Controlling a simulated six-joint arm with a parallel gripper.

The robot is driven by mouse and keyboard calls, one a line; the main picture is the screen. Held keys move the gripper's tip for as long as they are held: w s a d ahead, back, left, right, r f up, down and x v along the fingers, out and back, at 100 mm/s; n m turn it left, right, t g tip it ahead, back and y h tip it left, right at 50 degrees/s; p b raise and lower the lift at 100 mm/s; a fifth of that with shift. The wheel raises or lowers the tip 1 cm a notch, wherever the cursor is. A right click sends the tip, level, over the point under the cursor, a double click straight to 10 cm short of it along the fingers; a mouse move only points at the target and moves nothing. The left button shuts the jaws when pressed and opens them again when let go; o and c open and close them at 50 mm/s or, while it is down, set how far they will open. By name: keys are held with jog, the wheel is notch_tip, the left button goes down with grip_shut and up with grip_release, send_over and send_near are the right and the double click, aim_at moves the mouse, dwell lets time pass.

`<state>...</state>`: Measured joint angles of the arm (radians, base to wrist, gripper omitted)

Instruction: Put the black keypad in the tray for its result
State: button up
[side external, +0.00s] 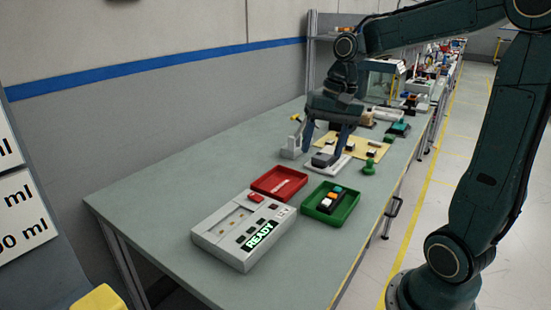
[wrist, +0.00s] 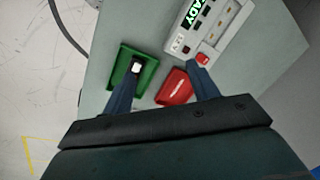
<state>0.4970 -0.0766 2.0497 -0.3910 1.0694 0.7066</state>
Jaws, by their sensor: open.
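The black keypad (side external: 324,206), with white, orange and blue buttons, lies inside the green tray (side external: 349,212). In the wrist view the green tray (wrist: 148,78) is at the left, and my left finger hides most of the keypad there. The red tray (side external: 274,192) stands beside it and holds no keypad; only a pale label mark shows on its floor. The tester (side external: 222,243) stands in front of the trays with a lit READY display (side external: 259,235) and an empty recess. My gripper (side external: 325,150) is open and empty, beyond the trays and above the bench, apart from the keypad.
A white plate with a dark grey block (side external: 323,160) is under my gripper. A yellow board (side external: 366,146) with small parts lies behind it, and a green knob-shaped piece (side external: 369,168) stands at its right. The bench (side external: 150,205) is clear to the left of the tester.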

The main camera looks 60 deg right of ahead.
jog(key=s+a+n+t+h, duration=0.1)
jog(key=s+a+n+t, duration=0.3)
jog(key=s+a+n, duration=0.5)
jog(key=shift+s+a+r+n, duration=0.25)
jog(key=shift+s+r+n, duration=0.15)
jog(key=shift+s, duration=1.2)
